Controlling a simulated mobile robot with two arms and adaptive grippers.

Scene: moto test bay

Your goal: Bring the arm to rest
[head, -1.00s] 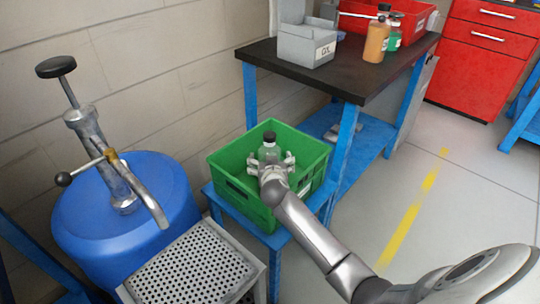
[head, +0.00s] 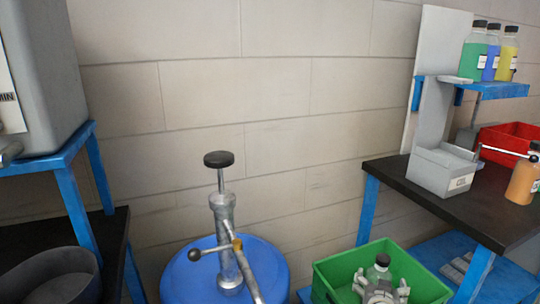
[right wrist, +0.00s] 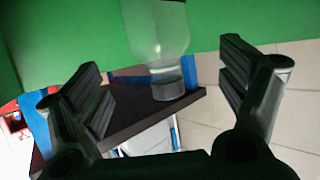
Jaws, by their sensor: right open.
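My right gripper (head: 382,296) shows at the bottom edge of the head view, at the green crate (head: 338,266). A clear bottle with a dark cap (head: 378,270) stands upright there, and the gripper's fingers are close around it or just in front of it. In the right wrist view my right gripper (right wrist: 168,85) has its two dark fingers wide apart. The clear bottle (right wrist: 158,35) is between and beyond them, with visible space on both sides. Most of my right arm is below the head view. My left gripper is in neither view.
A blue drum (head: 195,275) with a hand pump (head: 225,230) stands left of the crate. A dark-topped bench (head: 400,195) with a grey bin (head: 440,172) and an orange bottle (head: 522,182) is at right. A blue stand (head: 68,185) is at left.

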